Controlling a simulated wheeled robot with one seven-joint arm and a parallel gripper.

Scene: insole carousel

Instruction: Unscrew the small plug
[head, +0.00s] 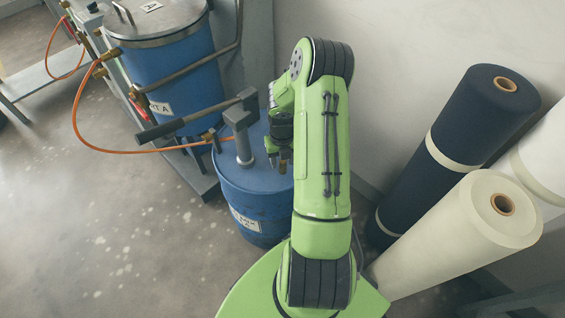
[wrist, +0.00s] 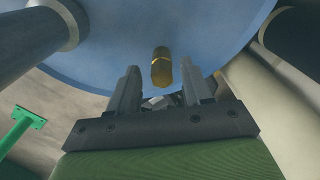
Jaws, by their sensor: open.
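The small plug (wrist: 162,68) is a brass-coloured piece on the blue drum lid (wrist: 110,72), seen in the wrist view just beyond my fingertips. My gripper (wrist: 158,78) is open and empty, with its two fingers apart on either side of the line to the plug. In the head view my gripper (head: 277,160) hangs over the right part of the blue drum (head: 262,205). I cannot tell the exact gap between fingertips and plug. The plug is hard to make out in the head view, behind my gripper and arm.
A grey hand pump (head: 241,140) with a long handle rises from the drum, left of my gripper. A larger blue tank (head: 180,65) with an orange hose (head: 78,112) stands behind left. Dark blue (head: 470,125) and cream (head: 440,245) rolls lean at right. The left floor is open.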

